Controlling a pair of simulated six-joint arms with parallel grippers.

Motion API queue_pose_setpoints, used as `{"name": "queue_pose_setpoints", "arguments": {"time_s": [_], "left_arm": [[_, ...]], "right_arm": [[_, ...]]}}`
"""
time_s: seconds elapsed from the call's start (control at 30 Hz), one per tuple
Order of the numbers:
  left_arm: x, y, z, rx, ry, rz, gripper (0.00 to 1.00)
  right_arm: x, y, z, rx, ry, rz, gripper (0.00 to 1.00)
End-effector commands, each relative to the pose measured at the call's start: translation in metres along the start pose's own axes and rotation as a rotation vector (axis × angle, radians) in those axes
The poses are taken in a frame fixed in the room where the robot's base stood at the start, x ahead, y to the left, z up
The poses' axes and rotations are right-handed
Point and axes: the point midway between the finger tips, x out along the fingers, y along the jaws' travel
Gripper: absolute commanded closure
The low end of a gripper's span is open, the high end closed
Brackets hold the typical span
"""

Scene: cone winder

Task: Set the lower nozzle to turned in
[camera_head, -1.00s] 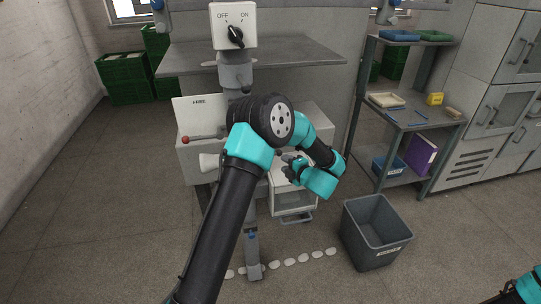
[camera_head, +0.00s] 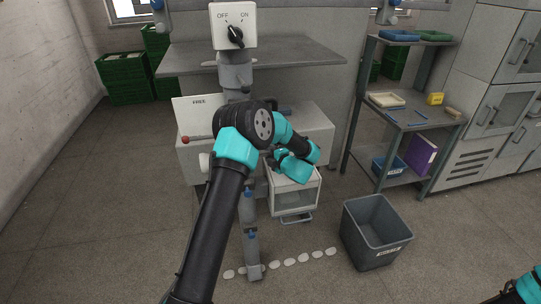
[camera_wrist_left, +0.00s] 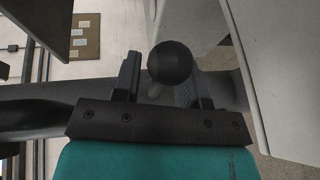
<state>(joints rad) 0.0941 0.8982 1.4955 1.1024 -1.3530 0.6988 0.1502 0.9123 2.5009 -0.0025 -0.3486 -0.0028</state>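I cannot single out the lower nozzle with certainty. Grey pipe-like parts with blue marks, a higher one (camera_head: 248,207) and a lower one (camera_head: 252,252), stand below the machine's work surface, partly behind my left arm. My left gripper (camera_head: 273,158) reaches back toward the machine front, its fingertips mostly hidden by its own arm. In the left wrist view the left gripper (camera_wrist_left: 163,80) has its fingers apart. A black ball knob (camera_wrist_left: 170,61) shows between them, nearer the right finger; I cannot tell whether they touch. My right gripper is out of view.
An OFF/ON switch box (camera_head: 233,25) stands above. A red-knobbed lever (camera_head: 187,139) sits by the white sign (camera_head: 198,108). A white drawer box (camera_head: 293,200) is right of the arm, a grey bin (camera_head: 375,233) farther right, and a shelf rack (camera_head: 405,120) beyond.

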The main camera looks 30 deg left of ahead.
Motion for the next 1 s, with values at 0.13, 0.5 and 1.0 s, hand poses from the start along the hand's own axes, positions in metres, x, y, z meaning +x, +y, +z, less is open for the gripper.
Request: {"name": "queue_pose_setpoints", "arguments": {"time_s": [0.13, 0.5, 1.0], "left_arm": [[-0.0003, -0.0001, 0.0001, 0.000, 0.000, 0.000, 0.71], [-0.0005, -0.0001, 0.0001, 0.000, 0.000, 0.000, 1.00], [-0.0082, -0.0009, 0.0077, 0.005, -0.027, 0.001, 1.00]], "right_arm": [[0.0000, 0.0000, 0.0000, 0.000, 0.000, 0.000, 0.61], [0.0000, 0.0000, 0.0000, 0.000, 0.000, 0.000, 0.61], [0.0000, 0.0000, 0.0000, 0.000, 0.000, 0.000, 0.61]]}}
